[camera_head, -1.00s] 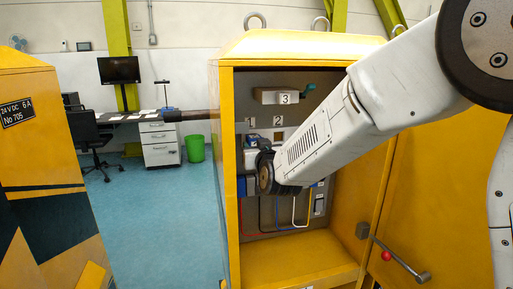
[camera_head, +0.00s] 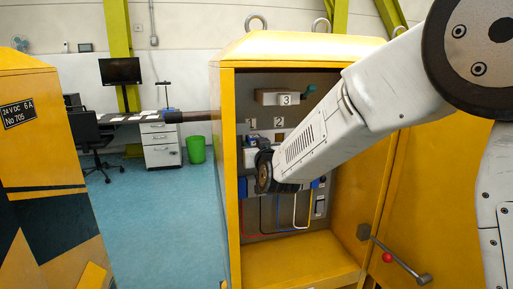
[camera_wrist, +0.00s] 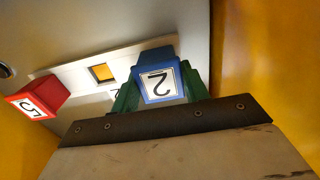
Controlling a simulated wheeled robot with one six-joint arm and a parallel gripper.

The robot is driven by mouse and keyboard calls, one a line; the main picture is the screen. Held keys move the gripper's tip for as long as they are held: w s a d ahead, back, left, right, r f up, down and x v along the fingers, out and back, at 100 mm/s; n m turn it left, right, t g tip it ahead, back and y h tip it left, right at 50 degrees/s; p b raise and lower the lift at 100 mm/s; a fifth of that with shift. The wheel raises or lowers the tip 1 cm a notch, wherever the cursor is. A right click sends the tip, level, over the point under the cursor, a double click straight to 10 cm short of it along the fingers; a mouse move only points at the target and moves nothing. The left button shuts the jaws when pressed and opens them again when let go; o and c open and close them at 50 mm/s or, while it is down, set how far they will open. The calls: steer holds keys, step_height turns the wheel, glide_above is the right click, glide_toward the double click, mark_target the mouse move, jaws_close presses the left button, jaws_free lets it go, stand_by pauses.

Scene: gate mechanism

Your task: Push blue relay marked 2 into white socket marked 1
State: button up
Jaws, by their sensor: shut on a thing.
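The blue relay marked 2 (camera_wrist: 158,82) is in my gripper (camera_wrist: 157,90), between its green fingers, in the wrist view. Its digit appears upside down. The relay is at the right end of the white socket strip (camera_wrist: 128,58) and covers the strip there. I cannot tell whether it touches or is seated. In the head view, the label 1 (camera_head: 251,122) shows on the cabinet panel. The socket by it is mostly hidden by my wrist, as are my fingers and the relay.
An empty square opening (camera_wrist: 101,73) lies left of the blue relay. A red relay (camera_wrist: 38,98) stands out further left. The yellow cabinet (camera_head: 228,200) has side walls close to my arm. A door handle with a red knob (camera_head: 387,257) is at right.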

steer(key=shift+w, duration=0.15)
stand_by(0.6)
steer(key=o, duration=1.1)
steer(key=v, duration=0.7)
steer(key=shift+s, duration=0.35)
